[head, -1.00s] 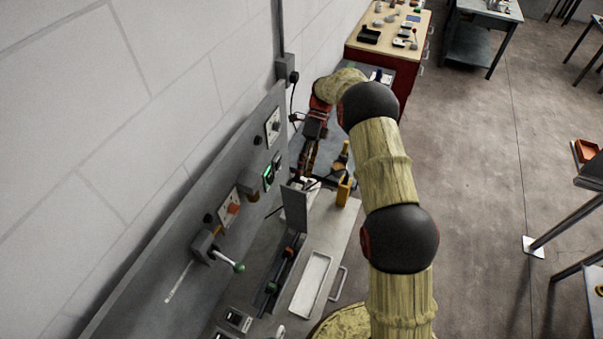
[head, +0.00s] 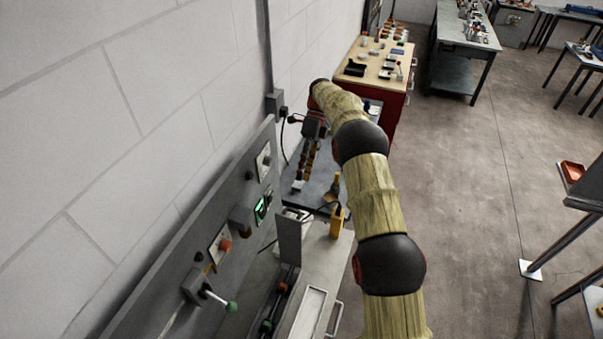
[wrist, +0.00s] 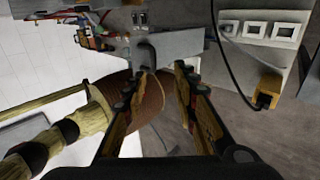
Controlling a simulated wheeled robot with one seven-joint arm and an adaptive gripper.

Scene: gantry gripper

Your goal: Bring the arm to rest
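My arm (head: 372,195) reaches forward over the bench, bent, with my gripper (head: 299,184) at its far end pointing down. The gripper is beyond the far end of the grey control panel (head: 190,270), above the dark bench top (head: 322,182). In the wrist view my gripper (wrist: 162,74) has its two fingers apart, with nothing seen held between them. Whether the fingertips touch anything below cannot be told.
The panel carries a green-knobbed lever (head: 231,306) and a lit green display (head: 260,208). A yellow tool (head: 337,221) stands close to the gripper. A red cabinet (head: 393,108) stands beyond. The wall (head: 130,120) is at left; open floor (head: 465,190) lies right.

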